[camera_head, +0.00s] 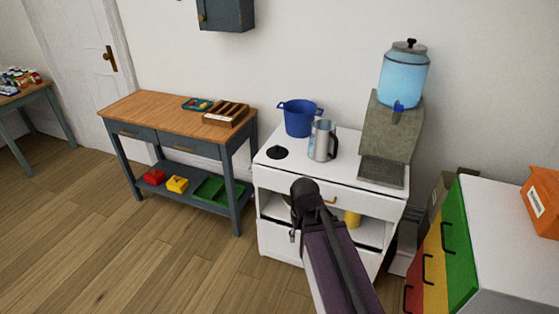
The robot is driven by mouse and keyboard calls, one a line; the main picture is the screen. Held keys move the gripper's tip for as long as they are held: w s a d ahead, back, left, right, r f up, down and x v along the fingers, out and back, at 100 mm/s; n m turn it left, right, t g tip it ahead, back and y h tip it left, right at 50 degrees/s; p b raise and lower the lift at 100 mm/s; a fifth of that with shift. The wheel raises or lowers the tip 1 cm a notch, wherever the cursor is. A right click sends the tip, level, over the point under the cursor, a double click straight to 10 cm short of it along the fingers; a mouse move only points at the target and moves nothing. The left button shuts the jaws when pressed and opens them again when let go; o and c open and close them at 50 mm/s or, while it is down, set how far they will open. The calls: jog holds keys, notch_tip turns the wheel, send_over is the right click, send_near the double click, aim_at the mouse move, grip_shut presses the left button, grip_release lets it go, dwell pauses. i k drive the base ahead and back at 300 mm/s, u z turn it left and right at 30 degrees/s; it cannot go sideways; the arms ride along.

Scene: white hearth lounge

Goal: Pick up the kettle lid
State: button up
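A flat black lid with a small knob (277,152) lies on the left part of the white cabinet's top (336,170). A steel kettle with a dark handle (321,141) stands upright to the right of the lid, apart from it. My arm reaches up from the bottom of the picture to the cabinet's front. My gripper (293,235) seems to be the small dark and grey part beside my arm, below the cabinet's top edge. My arm mostly hides it, and its fingers are too small to tell apart. The lid is clear of my gripper.
A blue pot (300,118) stands behind the lid. A water dispenser (404,75) on a grey stand is at the cabinet's right. A wooden-topped table (150,108) stands left. A drawer unit with coloured fronts (461,240) is at lower right. Floor is open at left.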

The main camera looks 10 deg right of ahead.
aim_at(276, 153)
jog(key=k, duration=0.25)
jog(key=z, duration=0.5)
jog(key=i, duration=1.2)
jog(key=u, duration=0.1)
